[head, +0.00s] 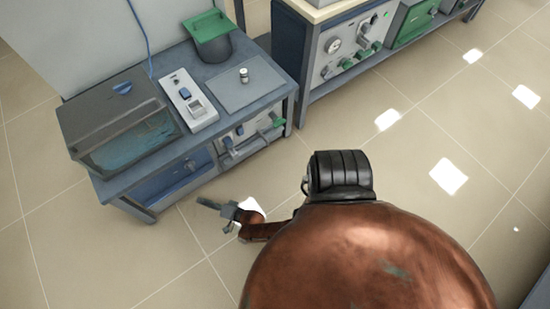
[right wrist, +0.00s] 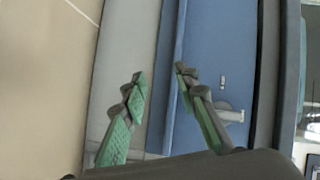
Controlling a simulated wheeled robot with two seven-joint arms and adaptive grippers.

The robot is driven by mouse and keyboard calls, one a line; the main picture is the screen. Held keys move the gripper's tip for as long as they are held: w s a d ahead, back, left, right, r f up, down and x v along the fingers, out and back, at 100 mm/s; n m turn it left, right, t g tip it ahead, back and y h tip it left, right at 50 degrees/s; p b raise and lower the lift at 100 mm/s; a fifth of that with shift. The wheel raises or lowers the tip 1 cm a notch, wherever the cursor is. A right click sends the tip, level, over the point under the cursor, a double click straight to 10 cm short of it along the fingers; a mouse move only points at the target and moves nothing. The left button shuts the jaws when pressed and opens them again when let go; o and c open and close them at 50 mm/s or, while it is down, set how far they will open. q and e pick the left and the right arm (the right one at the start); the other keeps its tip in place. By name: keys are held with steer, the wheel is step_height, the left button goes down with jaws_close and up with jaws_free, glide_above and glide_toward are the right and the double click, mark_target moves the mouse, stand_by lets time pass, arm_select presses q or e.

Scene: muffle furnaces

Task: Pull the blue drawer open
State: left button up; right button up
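The blue drawer (head: 172,185) is in the front of the grey workbench, below the tabletop, at the left in the head view. It looks shut. In the right wrist view its blue front (right wrist: 215,50) stands upright, with a pale handle (right wrist: 232,115) beyond the right finger. My right gripper (head: 208,204) is in front of the bench, apart from the drawer. My left gripper is not in view.
On the workbench (head: 215,143) stand a dark glass-sided box (head: 120,120), a white device (head: 188,102) and a green-lidded pot (head: 210,38). A green-handled unit (head: 250,133) sits right of the drawer. A second bench with furnaces (head: 350,45) stands behind. The tiled floor in front is clear.

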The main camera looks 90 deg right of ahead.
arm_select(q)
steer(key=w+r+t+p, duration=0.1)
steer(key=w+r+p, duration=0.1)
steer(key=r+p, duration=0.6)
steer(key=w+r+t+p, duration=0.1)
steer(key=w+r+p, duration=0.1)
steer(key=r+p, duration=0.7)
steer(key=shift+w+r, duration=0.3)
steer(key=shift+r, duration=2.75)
arm_select(e)
steer(key=s+a+f+n+g+y, duration=0.1)
steer(key=s+n+g, duration=0.3)
steer(key=s, duration=1.3)
steer(key=s+a+f+n+g+y, duration=0.1)
steer(key=s+a+n+g+y, duration=0.2)
steer(key=s+n, duration=0.7)
steer(key=shift+s+a+n+g+y, duration=0.4)
steer(key=shift+s+g, duration=0.9)
steer(key=shift+s, duration=2.7)
